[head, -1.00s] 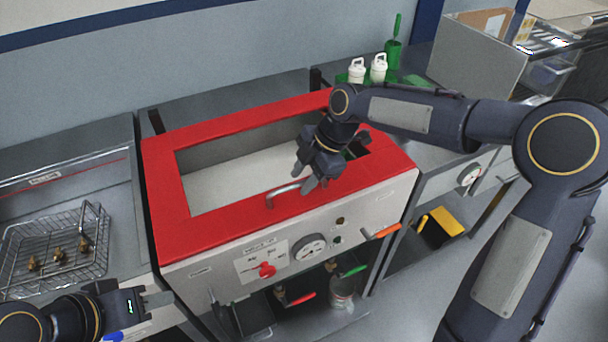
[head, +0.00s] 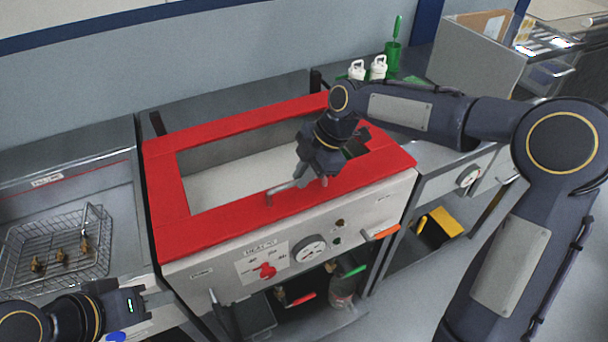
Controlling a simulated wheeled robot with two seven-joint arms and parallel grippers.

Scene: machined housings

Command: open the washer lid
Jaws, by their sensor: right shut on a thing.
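The washer (head: 222,270) is a box with a pale front panel and a red top frame (head: 172,200) around a large window or opening, showing a pale interior. The red top lies flat. A grey bar handle (head: 279,191) sits at the front edge of the red top. My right gripper (head: 301,181) is shut on this handle, and its fingers hide the handle's right part. My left gripper (head: 160,299) is at the lower left, in front of the washer's left corner and away from the handle; its finger gap is not clear.
A wire basket (head: 25,240) with brass parts stands in the left sink. An orange-tipped lever (head: 380,233) sticks out from the washer front. A yellow bin (head: 446,221) is low right.

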